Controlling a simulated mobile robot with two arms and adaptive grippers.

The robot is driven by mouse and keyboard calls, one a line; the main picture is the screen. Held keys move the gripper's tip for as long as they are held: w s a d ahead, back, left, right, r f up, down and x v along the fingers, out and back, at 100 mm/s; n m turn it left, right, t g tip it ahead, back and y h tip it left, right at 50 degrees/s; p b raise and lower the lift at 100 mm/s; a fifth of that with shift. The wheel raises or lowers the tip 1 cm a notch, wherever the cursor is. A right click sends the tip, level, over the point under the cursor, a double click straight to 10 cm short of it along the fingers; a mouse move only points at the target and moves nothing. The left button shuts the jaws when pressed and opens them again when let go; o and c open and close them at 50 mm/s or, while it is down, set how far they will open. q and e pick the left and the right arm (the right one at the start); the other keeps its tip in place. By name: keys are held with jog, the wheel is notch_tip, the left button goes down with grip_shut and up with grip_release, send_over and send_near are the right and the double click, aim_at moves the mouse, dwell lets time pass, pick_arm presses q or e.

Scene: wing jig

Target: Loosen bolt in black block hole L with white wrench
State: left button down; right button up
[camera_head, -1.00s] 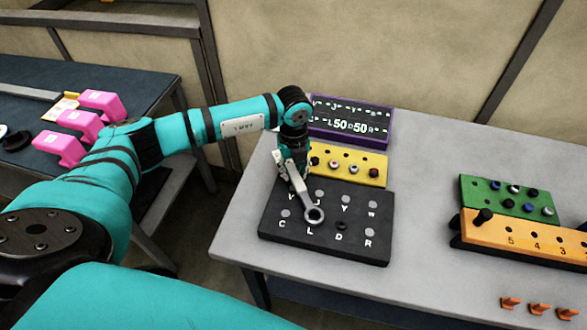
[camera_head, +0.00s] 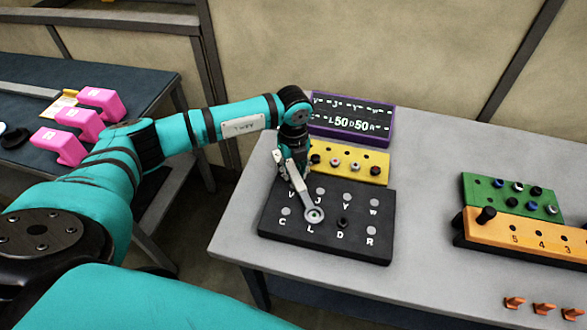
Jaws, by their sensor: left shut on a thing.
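The black block (camera_head: 272,225) lies near the left front of the grey table, with lettered holes V, J, Y, W, C, L, D and R. My left gripper (camera_head: 287,172) is shut on the white wrench (camera_head: 301,192), above the block's back left part. The wrench's ring end (camera_head: 314,215) sits over hole L, around whatever is in that hole; the bolt itself is too small to make out clearly. A dark bolt (camera_head: 343,222) stands in hole D. My right gripper is not in view.
A yellow block (camera_head: 372,168) with several bolts and a purple-framed display (camera_head: 385,122) reading "L50 D50" stand behind the black block. A green block (camera_head: 474,184) and an orange numbered block (camera_head: 478,231) are at the right. The table between is clear.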

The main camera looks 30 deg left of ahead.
aim_at(283, 181)
pick_arm(q)
jog(key=shift+s+a+r+n+p, duration=0.1)
jog(key=shift+s+a+n+p, duration=0.3)
jog(key=shift+s+n+p, duration=0.25)
jog(key=shift+s+a+n+p, duration=0.3)
jog(key=shift+s+n+p, duration=0.05)
jog(key=shift+s, duration=0.05)
jog(key=shift+s+a, duration=0.1)
jog(key=shift+s, duration=0.05)
jog(key=shift+s+n, duration=0.1)
jog(key=shift+n, duration=0.2)
jog(key=shift+s+a+p, duration=0.15)
jog(key=shift+s+p, duration=0.05)
jog(key=shift+p, duration=0.25)
jog(key=shift+s+a+r+n+p, duration=0.1)
jog(key=shift+s+a+n+p, duration=0.1)
jog(key=shift+s+n+p, duration=0.25)
jog(key=shift+s+a+r+n+p, duration=0.15)
jog(key=shift+s+n+p, duration=0.15)
jog(key=shift+s+n, duration=0.2)
jog(key=shift+f, duration=0.15)
